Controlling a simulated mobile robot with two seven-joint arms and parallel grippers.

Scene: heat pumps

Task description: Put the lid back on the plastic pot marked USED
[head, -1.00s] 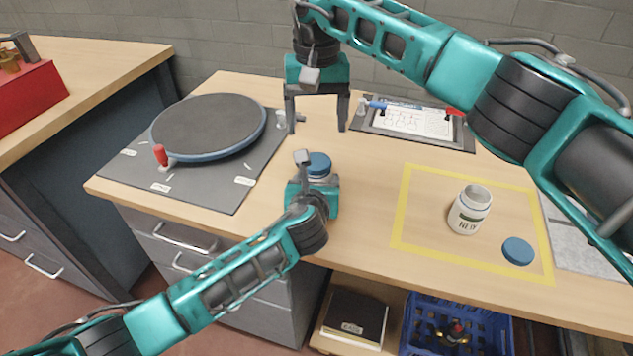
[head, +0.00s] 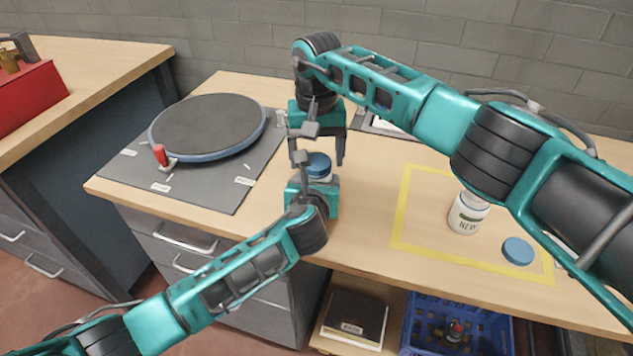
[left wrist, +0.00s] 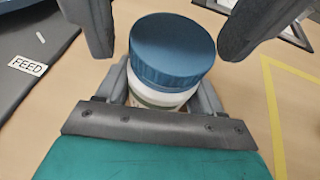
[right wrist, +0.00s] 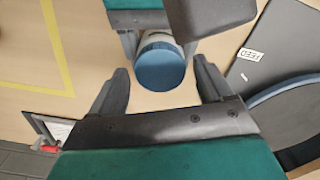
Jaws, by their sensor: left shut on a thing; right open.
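A white pot with a blue lid (head: 318,165) on top is held by my left gripper (head: 313,185) near the front edge of the bench. In the left wrist view the left jaws are shut around the pot body (left wrist: 158,97), below the lid (left wrist: 172,48). The lid sits over the mouth; I cannot tell whether it is tightened. The pot's marking is hidden. My right gripper (right wrist: 160,78) is open, pointing down close to the lid, its fingers on either side and apart from it.
A white pot marked NEW (head: 465,218) stands open in a yellow outlined square (head: 398,215), with a loose blue lid (head: 517,250) beside it. A round dark plate (head: 207,124) on a grey mat is left. A clipboard behind is mostly hidden by my right arm.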

